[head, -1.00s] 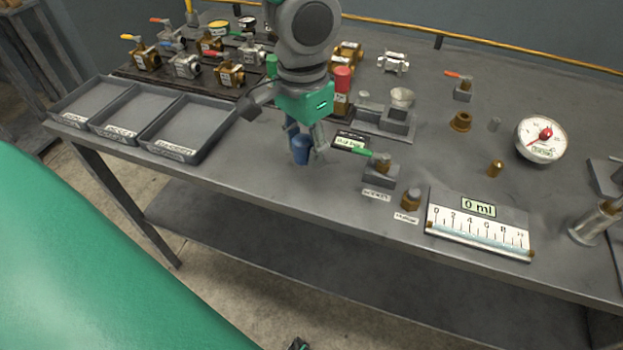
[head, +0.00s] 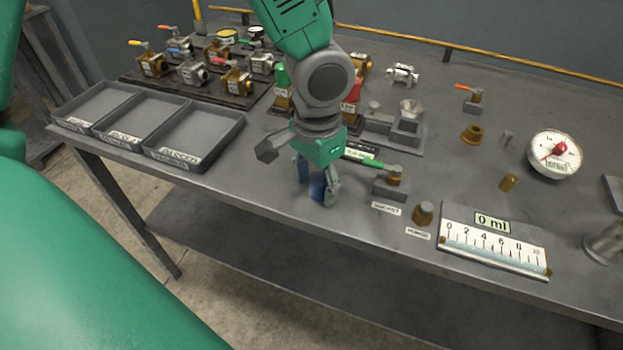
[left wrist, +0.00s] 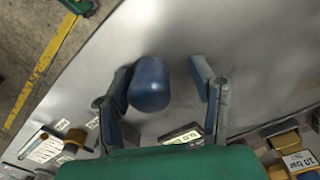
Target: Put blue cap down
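The blue cap (head: 317,187) is near the front edge of the grey workbench, between the fingers of my left gripper (head: 318,186). The gripper points down. In the left wrist view the cap (left wrist: 150,84) is a dark blue rounded cylinder close against the left finger. A clear gap separates it from the right finger, so the gripper (left wrist: 165,92) is open around it. The cap's underside is partly hidden, and I cannot tell for certain whether it touches the bench. My right gripper is not in view.
Three grey trays (head: 204,112) lie at the bench's left. A ml scale (head: 493,244) and a dial gauge (head: 553,152) are farther right. Several valves crowd the back left.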

